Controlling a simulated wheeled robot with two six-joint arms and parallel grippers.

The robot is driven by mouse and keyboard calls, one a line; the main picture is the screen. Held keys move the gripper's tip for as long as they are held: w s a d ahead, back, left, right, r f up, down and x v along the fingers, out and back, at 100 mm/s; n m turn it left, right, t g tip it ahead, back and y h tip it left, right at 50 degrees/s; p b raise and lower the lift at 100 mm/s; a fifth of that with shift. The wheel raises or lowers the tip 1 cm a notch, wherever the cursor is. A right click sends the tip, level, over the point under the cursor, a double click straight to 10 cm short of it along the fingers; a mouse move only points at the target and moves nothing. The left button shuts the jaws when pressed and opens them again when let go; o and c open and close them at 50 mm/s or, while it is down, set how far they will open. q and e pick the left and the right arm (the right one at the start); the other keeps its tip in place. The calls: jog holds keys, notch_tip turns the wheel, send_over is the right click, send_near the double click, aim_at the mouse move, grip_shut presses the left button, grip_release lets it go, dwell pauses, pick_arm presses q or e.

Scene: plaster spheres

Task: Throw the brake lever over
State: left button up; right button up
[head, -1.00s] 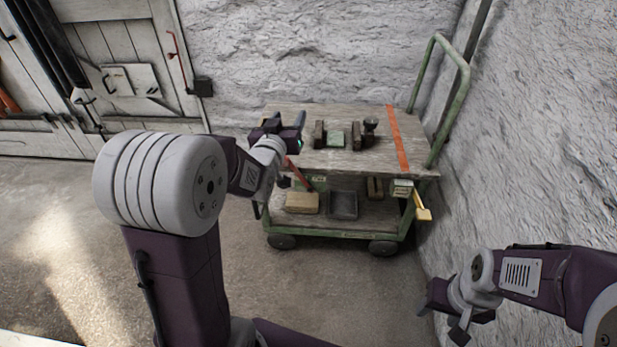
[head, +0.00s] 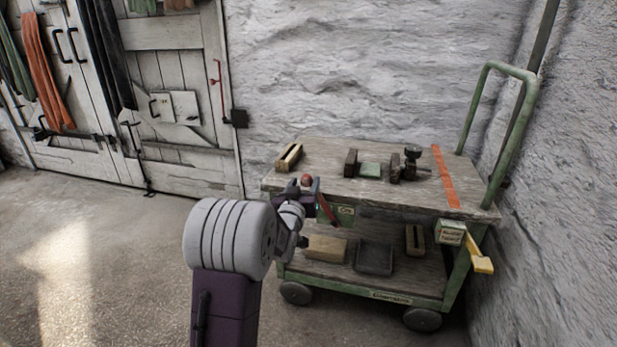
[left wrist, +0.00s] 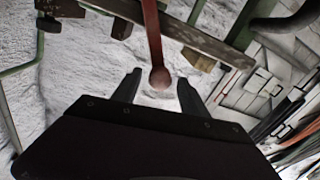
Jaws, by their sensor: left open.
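The brake lever is a red bar with a round red knob on the left front side of a green cart. In the head view its knob (head: 307,180) shows between the fingers of my left gripper (head: 309,186), and its red shaft (head: 327,209) slopes down to the right. In the left wrist view the knob (left wrist: 160,77) sits between the two dark fingertips of my left gripper (left wrist: 159,88). The fingers are open, with gaps on both sides of the knob. My right gripper is out of view.
The cart's wooden top (head: 330,187) holds a wood block (head: 289,157), a dark clamp-like fixture (head: 411,160) and an orange stripe (head: 445,176). The lower shelf carries a dark tray (head: 375,257). A yellow handle (head: 480,262) hangs at the right. Open floor lies left.

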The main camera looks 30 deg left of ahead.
pick_arm(q)
jog(key=b+x, duration=0.1)
jog(key=x, duration=0.3)
jog(key=shift+w+f+b, duration=0.2)
jog(key=shift+b, duration=0.15)
jog(key=shift+w+a, duration=0.15)
jog(key=shift+w, duration=0.2)
jog(key=shift+r, duration=0.1)
grip_shut()
dwell(0.6)
